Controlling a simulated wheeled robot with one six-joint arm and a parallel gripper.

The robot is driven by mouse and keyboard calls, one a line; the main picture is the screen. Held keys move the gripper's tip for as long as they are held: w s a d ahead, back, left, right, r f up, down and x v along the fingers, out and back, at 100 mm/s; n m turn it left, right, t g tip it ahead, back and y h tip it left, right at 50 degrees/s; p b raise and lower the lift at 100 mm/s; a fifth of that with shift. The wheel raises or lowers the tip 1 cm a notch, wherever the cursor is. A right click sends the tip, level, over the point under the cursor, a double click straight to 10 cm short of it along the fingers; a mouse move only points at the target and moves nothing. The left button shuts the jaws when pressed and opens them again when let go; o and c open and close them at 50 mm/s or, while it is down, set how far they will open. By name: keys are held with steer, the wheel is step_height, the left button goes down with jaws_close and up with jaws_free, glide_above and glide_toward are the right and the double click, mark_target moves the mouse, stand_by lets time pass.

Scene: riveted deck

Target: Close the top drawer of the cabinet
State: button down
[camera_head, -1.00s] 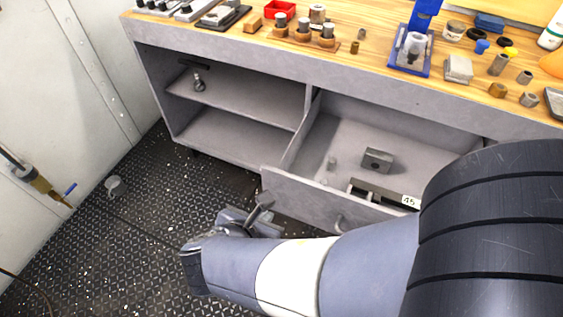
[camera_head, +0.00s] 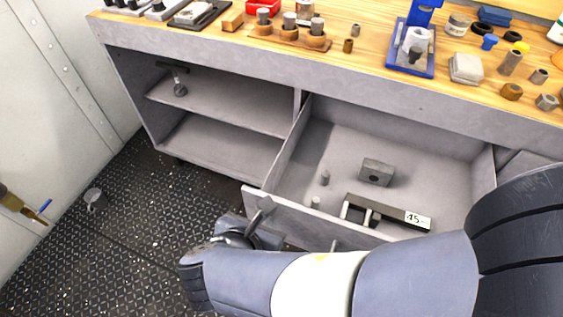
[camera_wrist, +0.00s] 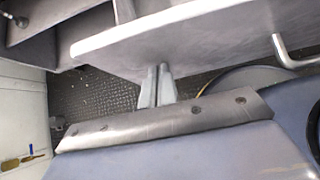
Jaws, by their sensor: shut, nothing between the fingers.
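The top drawer (camera_head: 300,213) of the grey cabinet (camera_head: 225,67) is pulled out, with its inside in full view. Its front panel also shows across the top of the wrist view (camera_wrist: 190,42). The drawer's bar handle (camera_wrist: 283,52) is at the right in the wrist view; my arm partly covers it in the head view. My gripper (camera_head: 265,204) is shut and empty, in front of the panel near its left end. In the wrist view, the fingertips (camera_wrist: 157,68) are at the panel's lower edge; I cannot tell whether they touch.
The drawer holds a grey block (camera_head: 376,172), small pegs and a bar-shaped part with a "45" label (camera_head: 418,219). Open shelves (camera_head: 215,105) are left of it. The wooden worktop (camera_head: 345,55) carries many small items.

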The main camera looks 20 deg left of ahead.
steer(key=shift+w, duration=0.1)
steer(key=w+p, duration=0.6)
steer(key=w, duration=2.6)
steer(key=shift+p, duration=0.3)
steer(key=shift+r, duration=0.2)
